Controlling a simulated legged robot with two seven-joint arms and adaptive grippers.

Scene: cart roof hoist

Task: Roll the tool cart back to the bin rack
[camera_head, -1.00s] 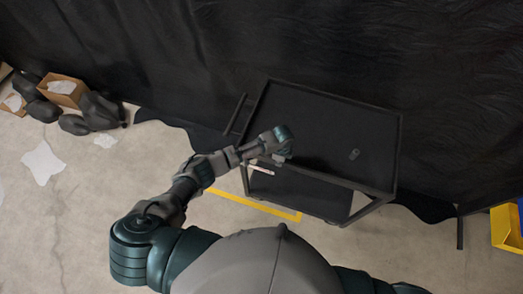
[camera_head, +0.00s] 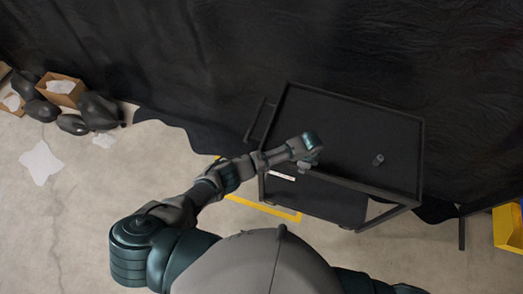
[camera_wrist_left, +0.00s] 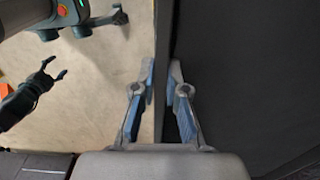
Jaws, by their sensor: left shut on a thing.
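The tool cart (camera_head: 385,185) is a black two-level cart with a flat top tray and a lower shelf. It stands against the dark curtain, with a bar handle (camera_head: 261,119) at its left end. My left gripper (camera_head: 310,163) is at the near long edge of the top tray. In the left wrist view my left gripper (camera_wrist_left: 161,80) has its fingers on either side of the tray's rim and is shut on it. My right gripper (camera_wrist_left: 57,66) shows at the left of that view, fingers apart and empty. A yellow bin (camera_head: 507,228) shows at the right edge; the rack is mostly out of view.
Yellow tape (camera_head: 265,208) marks the floor in front of the cart. Cardboard boxes (camera_head: 64,90) and dark bags (camera_head: 98,110) lie at the far left. The concrete floor at left is mostly clear.

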